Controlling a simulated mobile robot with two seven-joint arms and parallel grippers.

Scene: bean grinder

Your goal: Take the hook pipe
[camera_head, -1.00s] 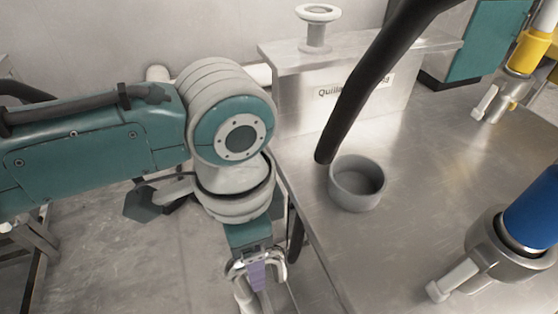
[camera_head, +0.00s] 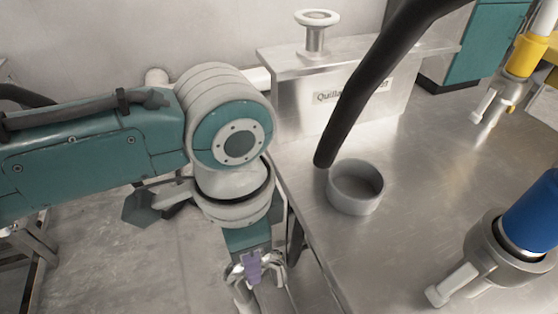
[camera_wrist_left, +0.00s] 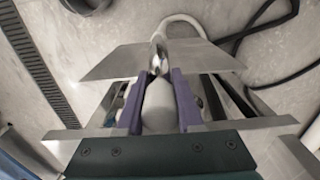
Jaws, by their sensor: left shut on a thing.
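My left gripper (camera_head: 254,268) hangs at the lower middle of the head view, beside the left edge of the metal table. In the left wrist view its purple fingers (camera_wrist_left: 160,100) are closed around a pale, whitish pipe, the hook pipe (camera_wrist_left: 160,112). The pipe runs away from the fingers and its far end curves round in a hook. In the head view only small pale parts show around the fingers, and the pipe's full shape is hidden. My right gripper is not in view.
The metal table (camera_head: 420,200) carries a grey round cup (camera_head: 356,188), a blue cylinder unit (camera_head: 530,215) with a handle and a labelled metal box (camera_head: 345,95). A thick black tube (camera_head: 365,90) slants above the table. Cables (camera_wrist_left: 265,40) lie on the floor.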

